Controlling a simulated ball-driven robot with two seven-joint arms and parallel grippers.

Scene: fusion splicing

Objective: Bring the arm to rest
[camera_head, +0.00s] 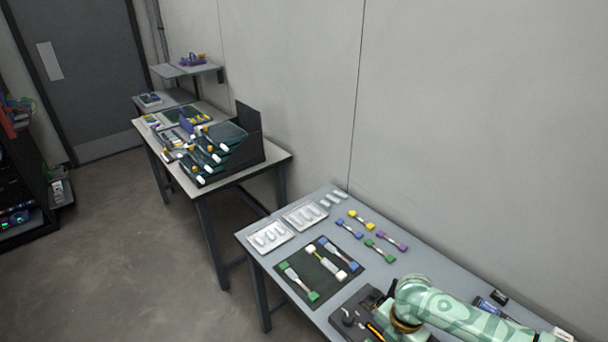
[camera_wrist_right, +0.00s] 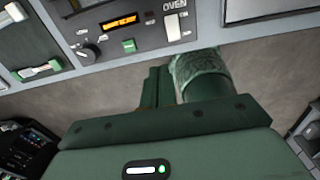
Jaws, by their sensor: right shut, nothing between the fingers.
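My right arm (camera_head: 440,307) comes in from the lower right in the head view, above the front table. In the right wrist view my right gripper (camera_wrist_right: 158,76) shows as dark green fingers, shut together and empty, above a wide green housing. An oven panel (camera_wrist_right: 131,22) with an orange display, a knob and a green button lies beyond the fingers. My left gripper is not in view.
A dark mat (camera_head: 291,273) holds several connector pieces on the front table (camera_head: 252,238). White trays (camera_head: 270,236) and small coloured connectors (camera_head: 361,220) lie behind it. A dark stepped rack (camera_head: 249,121) stands on the farther table. Bare floor (camera_head: 110,260) lies to the left.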

